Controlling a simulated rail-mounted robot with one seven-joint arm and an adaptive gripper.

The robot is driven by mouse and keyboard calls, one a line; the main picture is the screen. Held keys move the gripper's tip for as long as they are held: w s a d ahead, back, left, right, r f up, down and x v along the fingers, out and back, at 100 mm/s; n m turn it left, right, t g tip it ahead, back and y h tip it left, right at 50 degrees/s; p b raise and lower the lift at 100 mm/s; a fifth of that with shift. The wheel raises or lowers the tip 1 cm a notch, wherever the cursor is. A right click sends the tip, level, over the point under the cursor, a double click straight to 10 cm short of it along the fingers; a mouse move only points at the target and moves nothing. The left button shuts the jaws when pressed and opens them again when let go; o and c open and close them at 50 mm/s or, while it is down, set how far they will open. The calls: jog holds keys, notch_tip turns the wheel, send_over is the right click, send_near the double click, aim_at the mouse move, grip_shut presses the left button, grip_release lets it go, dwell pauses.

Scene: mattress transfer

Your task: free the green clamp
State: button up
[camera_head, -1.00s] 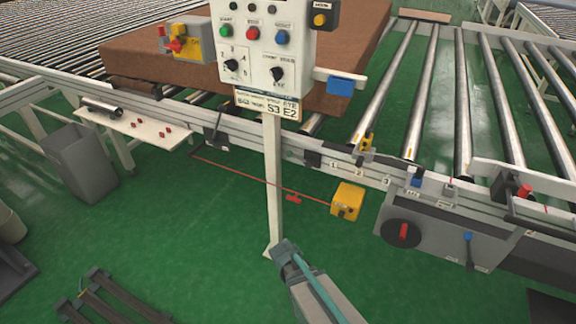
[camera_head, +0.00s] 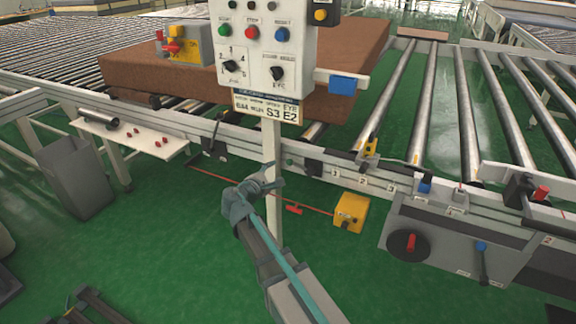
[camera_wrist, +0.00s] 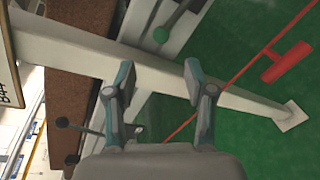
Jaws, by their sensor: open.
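A green ball knob (camera_wrist: 162,35) on a short lever, which looks like the green clamp's handle, shows at the top of the wrist view beside the pale frame rail. It is small beside the post in the head view (camera_head: 289,162). My gripper (camera_wrist: 158,80) is open and empty, with its two fingers apart. The white post (camera_wrist: 150,60) crosses the view beyond the fingertips, and the green knob lies past the post. In the head view my gripper (camera_head: 264,182) is in front of the post's lower part; I cannot tell whether it touches.
The control panel (camera_head: 262,45) stands on the post above my gripper. A red cord with a red handle (camera_head: 293,208) runs to a yellow box (camera_head: 350,212). A black-knobbed lever (camera_wrist: 62,122) is further along the rail. Green floor is open below.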

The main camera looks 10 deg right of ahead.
aim_at(288, 164)
jog(key=x, duration=1)
jog(key=shift+w+d+f+b, duration=0.15)
jog(key=shift+w+d+b, duration=0.1)
jog(key=shift+b, duration=0.15)
jog(key=shift+c, duration=0.3)
grip_shut()
